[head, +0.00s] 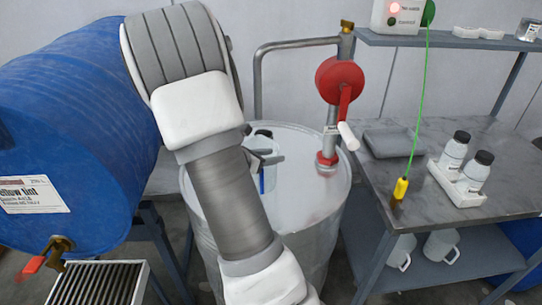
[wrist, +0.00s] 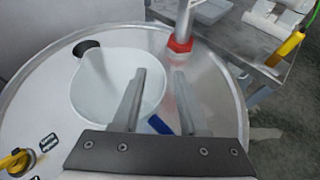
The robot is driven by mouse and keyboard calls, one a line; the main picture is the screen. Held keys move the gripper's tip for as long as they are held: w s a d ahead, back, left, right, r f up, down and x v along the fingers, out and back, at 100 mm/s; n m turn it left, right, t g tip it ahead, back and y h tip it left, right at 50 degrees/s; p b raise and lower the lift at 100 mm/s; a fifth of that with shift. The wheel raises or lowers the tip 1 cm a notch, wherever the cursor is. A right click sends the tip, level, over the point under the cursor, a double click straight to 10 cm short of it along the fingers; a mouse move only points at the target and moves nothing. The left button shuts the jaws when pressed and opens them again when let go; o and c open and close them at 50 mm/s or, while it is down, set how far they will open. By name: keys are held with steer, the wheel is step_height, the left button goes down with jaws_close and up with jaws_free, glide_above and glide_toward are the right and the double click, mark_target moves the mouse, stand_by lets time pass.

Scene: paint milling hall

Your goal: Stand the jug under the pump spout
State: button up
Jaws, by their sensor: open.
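A pale, translucent jug (head: 266,176) with a blue strip on its side stands on the metal drum top (head: 315,205), partly hidden by my arm. In the wrist view the jug (wrist: 115,100) shows from above as a round white opening. The red crank pump (head: 340,80) rises from the drum's right side. Its grey spout pipe (head: 290,44) runs left and bends down, ending behind my arm. My gripper (wrist: 160,72) is open at the jug. Its left finger overlaps the jug's opening and its right finger lies right of the rim; contact is unclear.
A blue barrel (head: 70,120) with a brass tap lies at left, above a grate (head: 98,283). The bench (head: 500,190) at right holds a grey tray (head: 392,142), white bottles (head: 455,150) and a yellow-ended green cord (head: 401,187). White jugs (head: 441,246) stand on its lower shelf.

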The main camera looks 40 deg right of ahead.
steer(key=shift+r, duration=0.2)
steer(key=s+a+r+m+t+y, duration=0.1)
steer(key=s+a+r+m+y, duration=0.3)
steer(key=a, duration=0.7)
steer(key=s+a+r+m+t+y+p, duration=0.1)
steer(key=s+a+r+m+y, duration=0.3)
steer(key=a, duration=0.7)
steer(key=s+a+r+m+t+y, duration=0.2)
steer(key=s+a+r+m+y, duration=0.3)
steer(key=a+m, duration=0.5)
step_height(320, 180, up, 2)
steer(key=shift+s+a+r+t, duration=0.25)
steer(key=shift+s+a, duration=0.45)
steer(key=shift+s, duration=0.35)
steer(key=shift+r+p, duration=0.1)
steer(key=shift+p, duration=0.25)
